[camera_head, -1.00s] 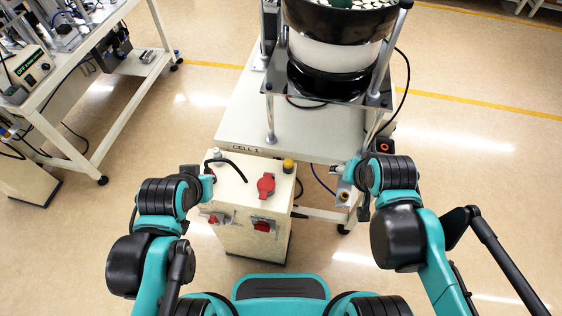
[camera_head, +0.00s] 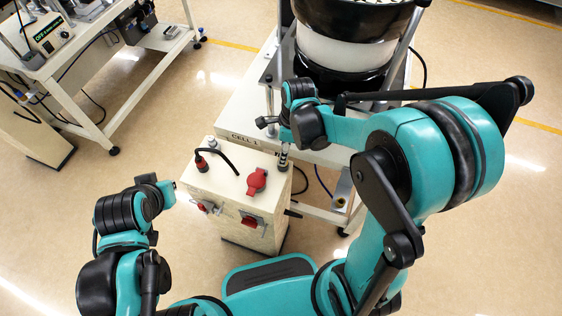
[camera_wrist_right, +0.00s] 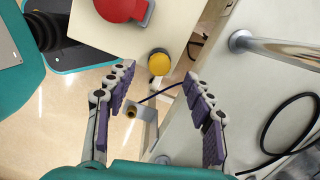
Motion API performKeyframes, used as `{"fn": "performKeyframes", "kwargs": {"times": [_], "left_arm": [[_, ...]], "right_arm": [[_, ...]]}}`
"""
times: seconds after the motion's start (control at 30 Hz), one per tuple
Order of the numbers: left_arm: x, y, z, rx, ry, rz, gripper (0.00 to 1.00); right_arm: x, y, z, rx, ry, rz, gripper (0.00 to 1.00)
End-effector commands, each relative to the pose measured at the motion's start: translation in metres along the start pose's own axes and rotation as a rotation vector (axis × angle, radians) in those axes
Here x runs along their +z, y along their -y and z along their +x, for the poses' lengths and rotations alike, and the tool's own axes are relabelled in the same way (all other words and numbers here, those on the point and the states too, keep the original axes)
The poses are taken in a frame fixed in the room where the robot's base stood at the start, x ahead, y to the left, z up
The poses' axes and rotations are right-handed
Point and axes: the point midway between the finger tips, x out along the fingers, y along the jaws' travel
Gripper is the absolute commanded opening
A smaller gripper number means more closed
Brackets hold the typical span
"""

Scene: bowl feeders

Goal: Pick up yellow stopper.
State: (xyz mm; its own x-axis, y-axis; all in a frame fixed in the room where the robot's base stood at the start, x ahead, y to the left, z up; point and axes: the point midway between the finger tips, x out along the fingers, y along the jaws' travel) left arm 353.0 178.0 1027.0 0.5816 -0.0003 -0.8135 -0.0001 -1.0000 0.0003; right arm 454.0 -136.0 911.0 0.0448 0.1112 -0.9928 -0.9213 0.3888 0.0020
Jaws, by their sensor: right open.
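The yellow stopper (camera_wrist_right: 159,62) shows in the right wrist view as a round yellow knob on a dark collar, at the corner of the cream cabinet top (camera_wrist_right: 178,25). My right gripper (camera_wrist_right: 160,72) is open, with its purple-padded fingers on either side of the line to the stopper and nothing between them. In the head view my right gripper (camera_head: 283,155) points down over the right side of the cabinet, and the stopper is hidden there. My left gripper (camera_head: 160,187) is left of the cabinet, too small to read its fingers.
The Cell 1 table (camera_head: 243,112) with the large bowl feeder (camera_head: 345,50) stands behind. A metal post (camera_wrist_right: 275,48) is at the right in the wrist view.

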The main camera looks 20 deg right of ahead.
Motion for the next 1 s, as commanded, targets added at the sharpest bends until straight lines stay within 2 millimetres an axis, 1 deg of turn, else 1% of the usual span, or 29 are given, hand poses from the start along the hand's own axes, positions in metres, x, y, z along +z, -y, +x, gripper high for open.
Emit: {"fn": "performKeyframes", "kwargs": {"times": [0.3,0.4,0.57,0.6,0.67,0.7,0.73,0.77,1.0], "left_arm": [[0.015,0.0,0.021,0.0,0.0,0.0,0.0],[0.016,0.0,0.022,0.0,0.0,0.0,0.0],[0.015,0.0,0.021,0.0,0.0,0.0,0.0],[0.015,0.0,0.021,0.0,0.0,0.0,0.0],[0.015,0.0,0.021,0.0,0.0,0.0,0.0],[0.015,0.0,0.021,0.0,0.0,0.0,0.0],[0.015,0.0,0.021,0.0,0.0,0.0,0.0],[0.015,0.0,0.021,0.0,0.0,0.0,0.0],[0.015,0.0,0.021,0.0,0.0,0.0,0.0]], "right_arm": [[-0.003,0.0,0.045,-0.001,0.0,-0.002,0.53],[-0.003,0.0,0.051,-0.002,0.0,-0.001,0.53],[-0.003,0.0,0.049,-0.002,0.0,-0.001,0.53],[-0.003,0.0,0.049,-0.002,0.0,-0.002,0.48],[-0.003,0.0,0.049,-0.002,0.0,-0.002,0.32],[-0.003,0.0,0.049,-0.002,0.0,-0.002,0.21],[-0.003,0.0,0.049,-0.002,0.0,-0.002,0.13],[-0.003,0.0,0.049,-0.002,0.0,-0.002,0.08],[-0.003,0.0,0.049,-0.002,0.0,-0.002,0.08]]}}
